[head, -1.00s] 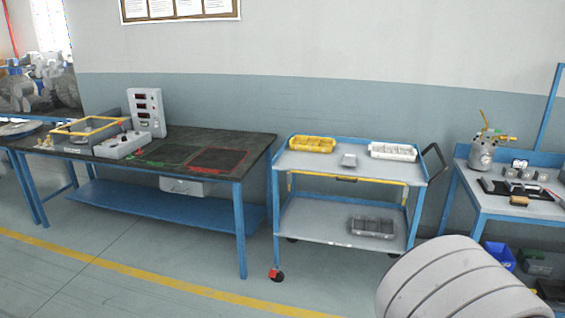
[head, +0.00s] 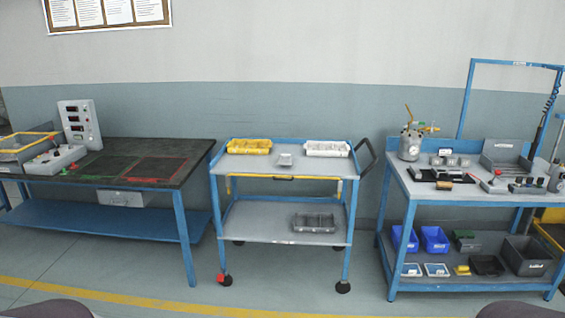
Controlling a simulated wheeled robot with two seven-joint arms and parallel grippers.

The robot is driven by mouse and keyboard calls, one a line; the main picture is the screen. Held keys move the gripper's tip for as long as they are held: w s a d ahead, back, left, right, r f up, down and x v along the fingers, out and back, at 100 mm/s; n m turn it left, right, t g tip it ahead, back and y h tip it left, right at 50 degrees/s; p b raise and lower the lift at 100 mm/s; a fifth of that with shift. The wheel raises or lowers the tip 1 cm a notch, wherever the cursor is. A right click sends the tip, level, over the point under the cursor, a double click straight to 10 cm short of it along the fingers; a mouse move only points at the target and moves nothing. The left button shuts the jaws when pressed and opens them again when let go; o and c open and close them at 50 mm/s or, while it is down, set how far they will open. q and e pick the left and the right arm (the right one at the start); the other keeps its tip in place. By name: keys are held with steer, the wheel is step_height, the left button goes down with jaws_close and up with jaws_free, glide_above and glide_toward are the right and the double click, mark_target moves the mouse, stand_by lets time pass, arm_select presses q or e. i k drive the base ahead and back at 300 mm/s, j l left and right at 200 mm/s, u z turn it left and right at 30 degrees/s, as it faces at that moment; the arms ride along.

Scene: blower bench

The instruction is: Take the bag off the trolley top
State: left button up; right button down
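The blue trolley (head: 232,166) stands ahead of me, near the middle of the head view. Neither of my grippers shows in the head view; only dark rounded parts, likely of my arms, show at the bottom edge.
The yellow bin (head: 249,146) and white bin (head: 326,148) sit along the trolley's back edge. A grey divided tray (head: 314,223) is on its lower shelf. A dark-topped bench (head: 128,160) stands left, a loaded blue bench (head: 466,195) right. Floor in front is clear.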

mark_target(284, 159)
steer(key=i+z, duration=0.15)
steer(key=z, duration=0.3)
steer(key=i+j+z, duration=0.35)
steer(key=i+j, duration=0.2)
steer(key=i, duration=0.3)
steer(key=i+j+z, duration=0.35)
steer(key=i+j, duration=0.45)
